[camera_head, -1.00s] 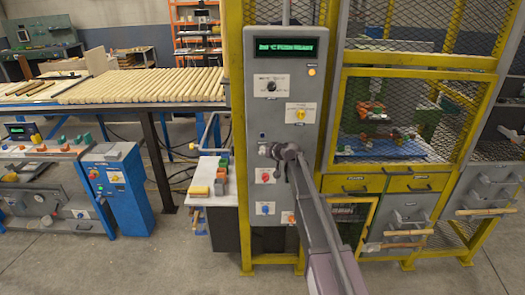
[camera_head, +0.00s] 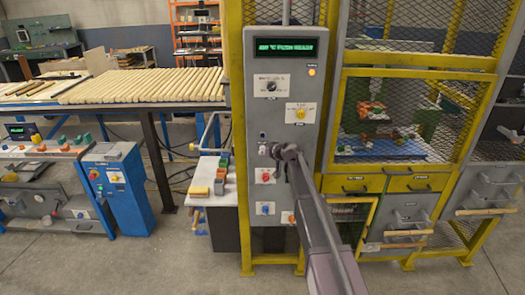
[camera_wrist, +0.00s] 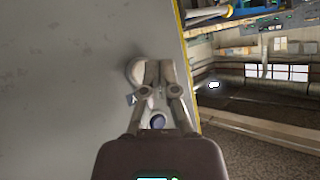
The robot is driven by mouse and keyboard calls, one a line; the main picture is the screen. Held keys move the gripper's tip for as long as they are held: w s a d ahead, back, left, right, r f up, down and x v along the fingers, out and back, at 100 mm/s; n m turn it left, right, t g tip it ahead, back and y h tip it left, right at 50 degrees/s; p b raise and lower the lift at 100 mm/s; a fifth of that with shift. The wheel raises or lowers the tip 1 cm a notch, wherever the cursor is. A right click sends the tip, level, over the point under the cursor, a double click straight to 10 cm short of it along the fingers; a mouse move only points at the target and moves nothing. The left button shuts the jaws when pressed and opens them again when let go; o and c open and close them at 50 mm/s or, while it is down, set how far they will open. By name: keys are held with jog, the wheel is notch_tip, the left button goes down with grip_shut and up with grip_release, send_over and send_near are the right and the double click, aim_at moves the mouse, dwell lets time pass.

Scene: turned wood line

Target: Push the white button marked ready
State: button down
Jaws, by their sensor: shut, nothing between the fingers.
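My gripper (camera_head: 278,152) is shut and empty, in front of the middle of the grey control panel (camera_head: 254,120). In the wrist view its fingertips (camera_wrist: 156,66) are together, close to the panel face. A pale round button (camera_wrist: 133,70) shows partly behind the fingertips, mostly at their left; it seems to be the white one. I cannot tell whether they touch. In the head view only a small pale patch (camera_head: 262,149) shows left of my gripper; the rest there is hidden. The green display (camera_head: 286,47) at the panel top seems to read "PUSH READY".
The panel also carries a black knob (camera_head: 271,87), a yellow button (camera_head: 301,114), a red button (camera_head: 265,177), a blue button (camera_head: 265,208) and a small orange lamp (camera_head: 311,71). A yellow mesh cage (camera_head: 415,61) stands to the right. A rack of wooden rods (camera_head: 140,86) is left.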

jog(key=shift+w, duration=0.85)
dwell(1.0)
jog(key=shift+s, duration=0.8)
jog(key=shift+s, duration=0.1)
dwell(0.3)
jog(key=s, duration=0.5)
dwell(0.5)
dwell(0.5)
